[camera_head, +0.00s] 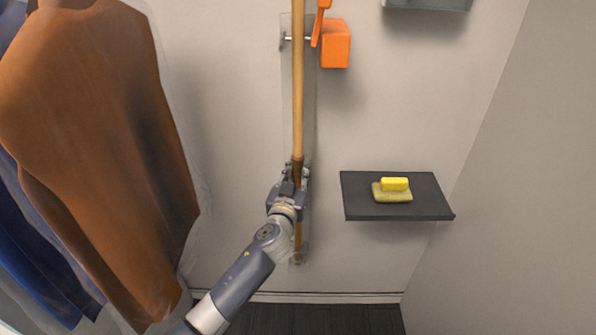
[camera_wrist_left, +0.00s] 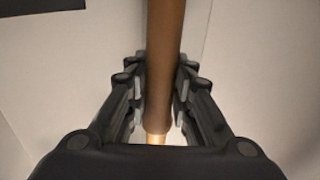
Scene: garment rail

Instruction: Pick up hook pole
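The hook pole (camera_head: 298,105) is a light wooden rod with a darker brown grip section, hanging upright along a clear backing strip on the wall. Orange parts sit at its top, partly cut off by the picture edge. My left gripper (camera_head: 296,172) is at the brown grip section, low on the pole. In the left wrist view the pole's brown grip (camera_wrist_left: 163,60) runs between the two fingers of my left gripper (camera_wrist_left: 161,85), which press close on both sides of it. My right gripper is not in view.
A dark shelf (camera_head: 360,207) with a yellow block (camera_head: 395,184) on a yellowish piece (camera_head: 391,196) juts from the wall to the right. An orange block (camera_head: 335,45) is on the wall near the pole top. Brown (camera_head: 95,130) and blue (camera_head: 30,265) garments hang at left.

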